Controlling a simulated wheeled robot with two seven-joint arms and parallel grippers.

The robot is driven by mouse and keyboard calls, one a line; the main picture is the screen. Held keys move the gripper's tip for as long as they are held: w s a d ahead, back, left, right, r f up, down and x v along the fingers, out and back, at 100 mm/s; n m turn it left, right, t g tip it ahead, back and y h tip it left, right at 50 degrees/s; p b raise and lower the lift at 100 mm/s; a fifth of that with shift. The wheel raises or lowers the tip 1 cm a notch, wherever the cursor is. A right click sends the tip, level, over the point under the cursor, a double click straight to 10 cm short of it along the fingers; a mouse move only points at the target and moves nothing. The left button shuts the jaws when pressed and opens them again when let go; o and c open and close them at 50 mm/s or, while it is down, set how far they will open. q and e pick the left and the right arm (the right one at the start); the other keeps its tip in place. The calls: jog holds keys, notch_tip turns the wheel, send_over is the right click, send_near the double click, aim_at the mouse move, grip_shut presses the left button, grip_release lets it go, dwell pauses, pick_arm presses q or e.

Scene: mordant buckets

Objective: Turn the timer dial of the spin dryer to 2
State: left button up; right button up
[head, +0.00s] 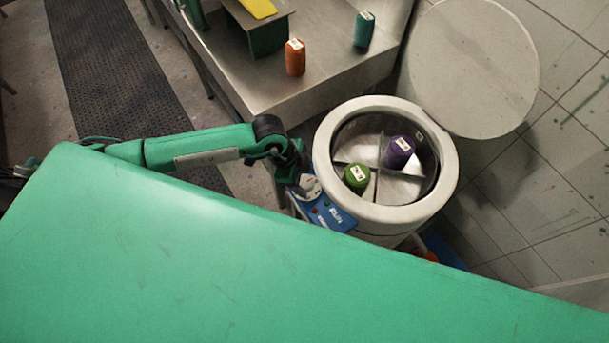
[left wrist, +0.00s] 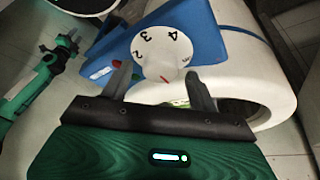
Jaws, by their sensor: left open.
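The spin dryer (head: 447,165) is a round white drum. Its blue control panel (head: 335,215) is on the near left side and also shows in the left wrist view (left wrist: 205,40). The white timer dial (left wrist: 158,48) bears the figures 2, 3 and 4 and a short red line at its lower part. In the head view the dial (head: 309,185) is partly hidden by my left gripper (head: 300,172). In the left wrist view my left gripper (left wrist: 157,74) is open, its fingers on either side of the dial's lower part. Contact cannot be told.
A purple bottle (head: 398,152) and a green bottle (head: 356,178) stand in the divided drum. The round lid (head: 475,65) is open behind. A steel table (head: 330,82) holds an orange bottle (head: 295,58) and a teal bottle (head: 364,30).

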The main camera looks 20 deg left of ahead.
pick_arm(q)
jog(key=shift+d+f, duration=0.2)
jog(key=shift+f, duration=0.25)
jog(key=shift+c, duration=0.2)
jog(key=c, duration=0.9)
jog(key=shift+c, duration=0.2)
